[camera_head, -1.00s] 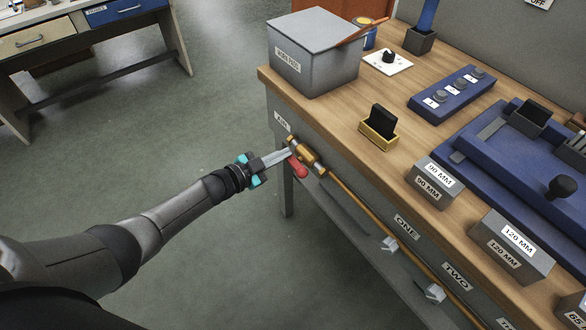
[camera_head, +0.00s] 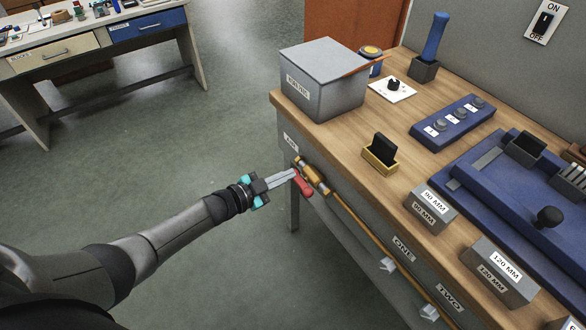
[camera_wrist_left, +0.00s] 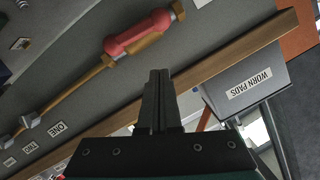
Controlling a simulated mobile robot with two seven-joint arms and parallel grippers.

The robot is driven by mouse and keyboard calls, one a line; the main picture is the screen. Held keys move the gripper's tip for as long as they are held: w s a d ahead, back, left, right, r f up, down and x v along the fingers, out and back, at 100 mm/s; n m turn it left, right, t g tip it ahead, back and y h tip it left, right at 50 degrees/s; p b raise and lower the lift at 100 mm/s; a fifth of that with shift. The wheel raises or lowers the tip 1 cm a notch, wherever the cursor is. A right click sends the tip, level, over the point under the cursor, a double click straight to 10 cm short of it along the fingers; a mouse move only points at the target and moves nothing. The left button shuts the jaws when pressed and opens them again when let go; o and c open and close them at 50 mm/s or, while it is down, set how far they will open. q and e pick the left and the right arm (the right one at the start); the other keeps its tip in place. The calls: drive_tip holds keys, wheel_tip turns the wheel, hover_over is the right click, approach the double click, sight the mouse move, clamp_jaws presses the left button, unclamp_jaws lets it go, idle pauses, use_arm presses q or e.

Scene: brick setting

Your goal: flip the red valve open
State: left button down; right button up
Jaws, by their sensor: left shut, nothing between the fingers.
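The red valve handle (camera_head: 303,185) sits on a brass valve body (camera_head: 313,176) at the near corner of the workbench, on a brass pipe along the bench's front. In the left wrist view the red handle (camera_wrist_left: 138,33) lies along the brass pipe, above and left of the fingers. My left gripper (camera_head: 293,174) is shut and empty, its fingertips close beside the handle in the head view. In the left wrist view the shut fingers (camera_wrist_left: 158,80) appear apart from the handle. I cannot tell whether they touch. My right gripper is not in view.
A grey worn pads box (camera_head: 323,80) stands at the bench corner above the valve. A yellow holder (camera_head: 380,154), a blue button panel (camera_head: 453,122) and grey labelled blocks (camera_head: 431,208) sit on the bench. The floor (camera_head: 150,170) to the left is clear.

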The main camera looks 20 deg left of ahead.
use_arm(q)
drive_tip(key=p+v, duration=0.1)
drive_tip(key=v, duration=0.6)
drive_tip(key=shift+a+p, duration=0.2)
drive_tip(key=shift+p, duration=0.1)
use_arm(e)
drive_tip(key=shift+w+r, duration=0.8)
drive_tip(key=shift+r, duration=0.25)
use_arm(q)
drive_tip(key=shift+s, duration=0.1)
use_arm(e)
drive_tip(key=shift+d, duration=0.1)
